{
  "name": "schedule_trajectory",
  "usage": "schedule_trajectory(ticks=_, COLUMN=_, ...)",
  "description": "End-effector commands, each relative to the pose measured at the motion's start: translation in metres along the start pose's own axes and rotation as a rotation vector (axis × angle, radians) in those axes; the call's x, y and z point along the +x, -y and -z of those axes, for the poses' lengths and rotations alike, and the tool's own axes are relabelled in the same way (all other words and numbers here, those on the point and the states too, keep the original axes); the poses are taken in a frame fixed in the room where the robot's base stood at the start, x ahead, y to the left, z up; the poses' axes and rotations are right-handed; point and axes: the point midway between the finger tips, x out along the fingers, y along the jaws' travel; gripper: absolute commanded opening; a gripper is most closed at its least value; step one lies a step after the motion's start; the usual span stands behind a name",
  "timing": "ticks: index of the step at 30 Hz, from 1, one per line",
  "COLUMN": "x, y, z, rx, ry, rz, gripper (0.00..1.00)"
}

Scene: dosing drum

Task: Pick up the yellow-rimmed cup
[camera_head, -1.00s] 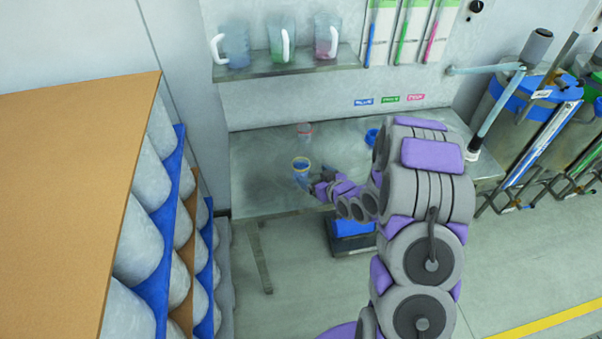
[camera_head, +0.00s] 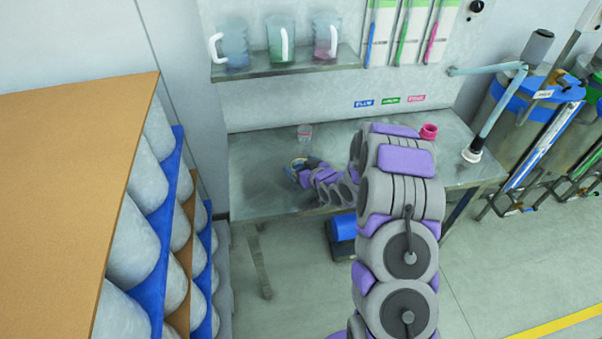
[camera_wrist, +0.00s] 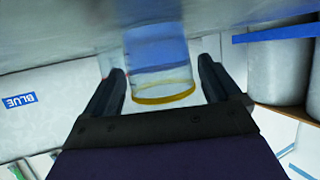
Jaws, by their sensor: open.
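The yellow-rimmed cup (camera_wrist: 160,60) is clear with blue in it. In the wrist view it lies between my two fingers, its yellow rim facing the gripper's base. A gap shows on the right; on the left the finger is close and contact is unclear. My gripper (camera_wrist: 161,72) is open around the cup. In the head view my gripper (camera_head: 296,172) is at the cup on the metal table (camera_head: 260,190), and it hides most of the cup. Only a bit of the rim shows there.
A red-rimmed cup (camera_head: 304,132) stands just behind on the table. A pink ring-shaped piece (camera_head: 428,131) lies to the right, beyond my arm. A shelf (camera_head: 285,67) with several jugs hangs above. A rack of grey containers (camera_head: 140,235) stands at the left.

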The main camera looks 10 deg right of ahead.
Motion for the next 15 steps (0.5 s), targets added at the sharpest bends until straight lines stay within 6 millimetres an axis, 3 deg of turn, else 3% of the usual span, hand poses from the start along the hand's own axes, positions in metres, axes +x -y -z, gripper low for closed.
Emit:
schedule_trajectory(ticks=2, x=-0.0002, y=0.0001, z=0.0, rx=0.0, ry=0.0, rz=0.0, gripper=0.9)
schedule_trajectory(ticks=15, x=-0.0004, y=0.0003, z=-0.0001, rx=0.0, ry=0.0, rz=0.0, gripper=0.49)
